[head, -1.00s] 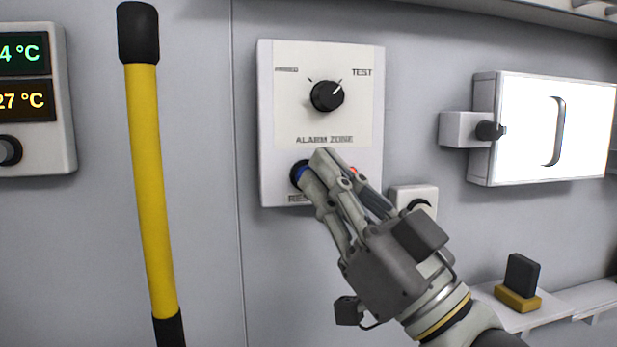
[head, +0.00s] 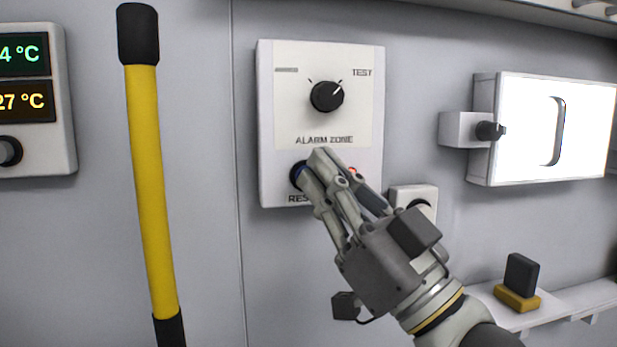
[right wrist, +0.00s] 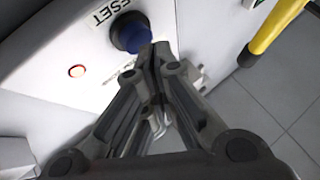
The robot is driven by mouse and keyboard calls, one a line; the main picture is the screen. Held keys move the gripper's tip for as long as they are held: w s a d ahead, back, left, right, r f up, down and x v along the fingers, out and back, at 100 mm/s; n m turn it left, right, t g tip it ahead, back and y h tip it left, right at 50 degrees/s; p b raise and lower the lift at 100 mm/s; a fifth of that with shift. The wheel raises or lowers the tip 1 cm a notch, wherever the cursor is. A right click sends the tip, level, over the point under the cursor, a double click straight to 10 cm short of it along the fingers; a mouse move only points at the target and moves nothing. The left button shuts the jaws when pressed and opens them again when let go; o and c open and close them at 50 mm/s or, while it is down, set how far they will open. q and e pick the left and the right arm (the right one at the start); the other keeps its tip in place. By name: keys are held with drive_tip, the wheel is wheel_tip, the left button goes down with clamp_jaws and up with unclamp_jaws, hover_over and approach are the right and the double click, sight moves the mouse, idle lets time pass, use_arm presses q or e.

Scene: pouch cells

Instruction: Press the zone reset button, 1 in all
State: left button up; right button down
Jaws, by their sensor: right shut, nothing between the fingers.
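The alarm zone panel (head: 265,120) is a white box on the wall, with a black knob (head: 327,96) turned towards TEST. The reset button (head: 297,175) sits low on the panel, mostly hidden behind my right gripper (head: 316,160) in the head view. In the right wrist view the button (right wrist: 130,35) is blue in a dark ring, beside the RESET label (right wrist: 108,10). My right gripper is shut and empty, its fingertips (right wrist: 155,50) at the button's edge. I cannot tell whether they touch it. My left gripper is not in view.
A red lamp (right wrist: 77,71) is on the panel near the button. A yellow bar with black ends (head: 150,190) stands left of the panel. A bright white panel (head: 565,130) is at right, above a shelf (head: 560,306) with a black and yellow block (head: 520,280).

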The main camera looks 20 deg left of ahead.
drive_tip(key=shift+w+a, duration=0.3)
drive_tip(key=shift+w, duration=0.15)
idle(0.6)
drive_tip(key=shift+s+d, duration=0.1)
drive_tip(key=shift+s, duration=0.05)
drive_tip(key=shift+s+d, duration=0.4)
drive_tip(key=shift+s, duration=0.2)
drive_tip(key=shift+s+d+p, duration=0.3)
drive_tip(key=shift+s+d, duration=0.4)
drive_tip(key=shift+s, duration=0.35)
drive_tip(key=shift+s+d+p, duration=0.3)
drive_tip(key=shift+s+d, duration=0.4)
drive_tip(key=shift+s, duration=0.3)
